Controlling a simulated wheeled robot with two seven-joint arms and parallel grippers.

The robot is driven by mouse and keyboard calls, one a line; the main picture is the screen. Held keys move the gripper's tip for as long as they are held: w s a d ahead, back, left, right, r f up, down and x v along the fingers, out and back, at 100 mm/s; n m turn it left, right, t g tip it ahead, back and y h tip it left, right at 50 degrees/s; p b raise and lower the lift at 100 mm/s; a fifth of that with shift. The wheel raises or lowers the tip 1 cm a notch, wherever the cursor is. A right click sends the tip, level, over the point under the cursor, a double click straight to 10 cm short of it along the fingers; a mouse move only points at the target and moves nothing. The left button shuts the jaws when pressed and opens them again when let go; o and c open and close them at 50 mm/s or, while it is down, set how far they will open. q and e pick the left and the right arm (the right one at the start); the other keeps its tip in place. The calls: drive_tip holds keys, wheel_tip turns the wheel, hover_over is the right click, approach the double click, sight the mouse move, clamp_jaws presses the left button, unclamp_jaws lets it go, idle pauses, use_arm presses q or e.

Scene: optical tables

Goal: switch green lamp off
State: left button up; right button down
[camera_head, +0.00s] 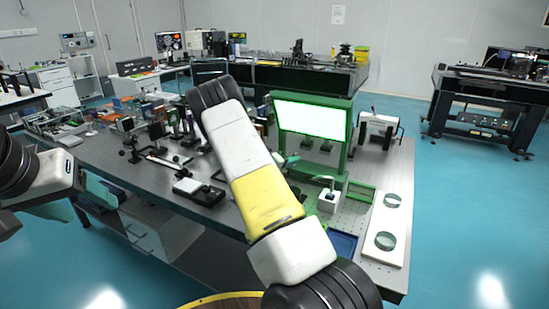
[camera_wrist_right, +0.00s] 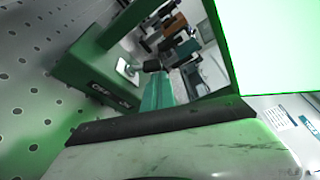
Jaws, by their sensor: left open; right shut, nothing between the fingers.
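The green lamp has a green frame (camera_head: 346,125) around a bright, lit white panel (camera_head: 312,118), and it stands on the optical table. In the right wrist view its lit panel (camera_wrist_right: 275,45) fills the upper right, and its green base (camera_wrist_right: 85,75) with a partly readable label lies at the left. A small pale switch plate (camera_wrist_right: 127,69) shows there. My right gripper (camera_wrist_right: 158,90) is shut and empty, its teal fingers close to the base; contact cannot be told. In the head view its teal tip (camera_head: 287,160) shows just below the panel. My left gripper (camera_head: 100,190) is open and empty, left of the table's front edge.
The optical table (camera_head: 225,212) carries many optical parts on its left half. A small white device (camera_head: 328,201), a blue tray (camera_head: 343,243) and a white board with two round glass pieces (camera_head: 378,222) sit near its right front. Open floor lies to the right.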

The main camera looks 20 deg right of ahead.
drive_tip(key=n, duration=0.2)
drive_tip(key=n+h, duration=0.1)
drive_tip(key=shift+w+a+r, duration=0.25)
drive_tip(key=shift+w+a, duration=0.15)
drive_tip(key=shift+w+a+r, duration=0.2)
drive_tip(key=shift+w, duration=0.1)
drive_tip(key=shift+w+a, duration=0.1)
drive_tip(key=shift+a, duration=0.05)
drive_tip(key=shift+r, duration=0.35)
wheel_tip(320, 180, up, 3)
drive_tip(key=shift+f, duration=0.1)
drive_tip(key=s+a, duration=0.4)
drive_tip(key=s, duration=0.3)
drive_tip(key=s+a+r, duration=0.1)
drive_tip(key=s+a, duration=0.2)
drive_tip(key=s, duration=0.4)
drive_tip(key=shift+a+r, duration=0.25)
drive_tip(key=shift+a, duration=0.15)
